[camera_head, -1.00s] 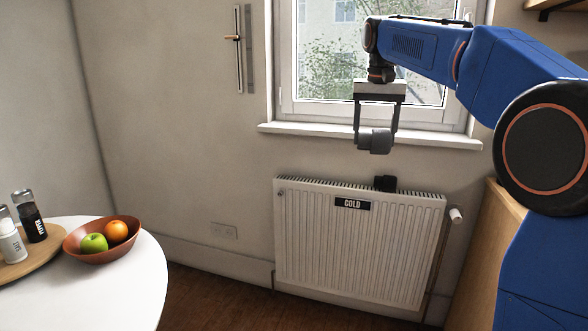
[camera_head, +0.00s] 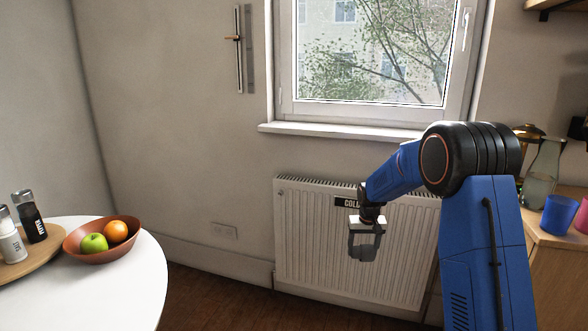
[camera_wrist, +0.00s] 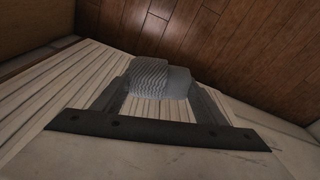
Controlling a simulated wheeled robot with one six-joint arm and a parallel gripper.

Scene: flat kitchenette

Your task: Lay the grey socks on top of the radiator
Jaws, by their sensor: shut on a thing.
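The grey socks (camera_head: 362,253) are a folded bundle held between the fingers of my gripper (camera_head: 365,241), which points down. In the head view they show against the ribbed front of the white radiator (camera_head: 310,240), lower in the picture than its top grille. I cannot tell how far in front of it they are. In the wrist view the socks (camera_wrist: 158,76) sit between both fingertips, with the pale ribbed radiator (camera_wrist: 55,85) behind and to the left. My arm hides the right part of the radiator top.
A window sill (camera_head: 340,130) juts out above the radiator. A wooden cabinet (camera_head: 558,270) on the right holds a glass bottle (camera_head: 542,175) and a blue cup (camera_head: 559,214). A white table (camera_head: 130,290) with a fruit bowl (camera_head: 75,250) stands left. Floor between is clear.

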